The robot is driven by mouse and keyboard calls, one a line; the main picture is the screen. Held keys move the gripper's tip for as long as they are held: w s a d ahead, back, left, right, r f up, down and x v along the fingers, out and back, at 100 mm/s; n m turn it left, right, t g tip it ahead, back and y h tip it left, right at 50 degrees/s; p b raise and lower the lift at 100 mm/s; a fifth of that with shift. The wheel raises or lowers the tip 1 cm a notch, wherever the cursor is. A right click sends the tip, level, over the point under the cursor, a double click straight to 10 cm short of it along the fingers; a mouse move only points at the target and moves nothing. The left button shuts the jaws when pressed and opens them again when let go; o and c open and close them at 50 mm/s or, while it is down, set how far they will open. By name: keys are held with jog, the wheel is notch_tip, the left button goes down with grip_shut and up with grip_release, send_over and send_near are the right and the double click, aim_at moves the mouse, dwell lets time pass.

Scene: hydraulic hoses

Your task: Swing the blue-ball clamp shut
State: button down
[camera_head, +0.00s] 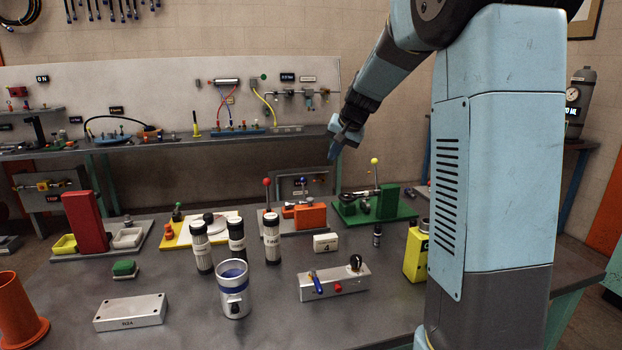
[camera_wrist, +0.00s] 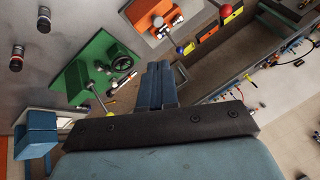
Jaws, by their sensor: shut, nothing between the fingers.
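In the wrist view a blue ball (camera_wrist: 190,47) sits on a lever near the clamp with the orange block (camera_wrist: 150,18). My gripper (camera_head: 334,152) is shut and empty, raised above the back of the table. Its fingers (camera_wrist: 158,85) show shut in the wrist view, apart from the blue ball.
A green clamp with a yellow ball (camera_head: 374,161) stands right of the orange one. A red ball (camera_head: 267,182) rises at the orange clamp's left. Bottles (camera_head: 272,240), a mug (camera_head: 234,290) and a valve block (camera_head: 334,284) fill the table's middle.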

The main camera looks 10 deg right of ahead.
jog(key=w+d+f, duration=0.1)
jog(key=w+f, duration=0.2)
jog(key=w, duration=0.2)
jog(key=w+d+f+m, duration=0.1)
jog(key=w+f, duration=0.2)
jog(key=w, duration=0.3)
jog(key=shift+d, duration=0.2)
jog(key=w+a+f, duration=0.5)
jog(key=w+f, duration=0.2)
jog(key=f, duration=0.1)
jog(key=shift+w+f, duration=0.25)
jog(key=shift+f, duration=0.05)
jog(key=shift+w+a, duration=0.1)
